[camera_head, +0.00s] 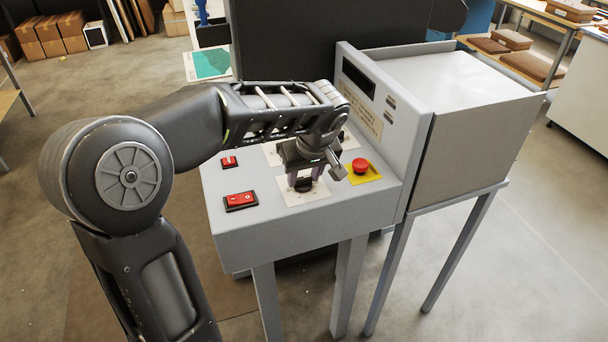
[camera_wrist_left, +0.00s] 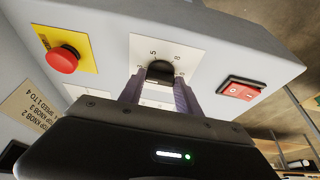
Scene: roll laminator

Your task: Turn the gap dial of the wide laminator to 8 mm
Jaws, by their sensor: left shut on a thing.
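The wide laminator's grey control panel (camera_head: 268,235) stands in the middle of the head view. Its gap dial (camera_head: 304,185) is a dark knob on a white scale plate (camera_head: 318,193). My left gripper (camera_head: 302,178) points down over it from above. In the left wrist view the black dial (camera_wrist_left: 160,71) sits between the two purple fingertips of my left gripper (camera_wrist_left: 159,84), which is shut on it. Scale figures, among them a 5 and an 8, show on the white plate (camera_wrist_left: 172,52). The dial's exact setting is hard to read. My right gripper is not in view.
A red stop button (camera_head: 361,165) on a yellow plate is close right of the dial. A red rocker switch (camera_head: 241,201) is to its left, and a smaller red switch (camera_head: 229,161) is farther back. The laminator's upright side panel (camera_head: 395,135) rises at the right.

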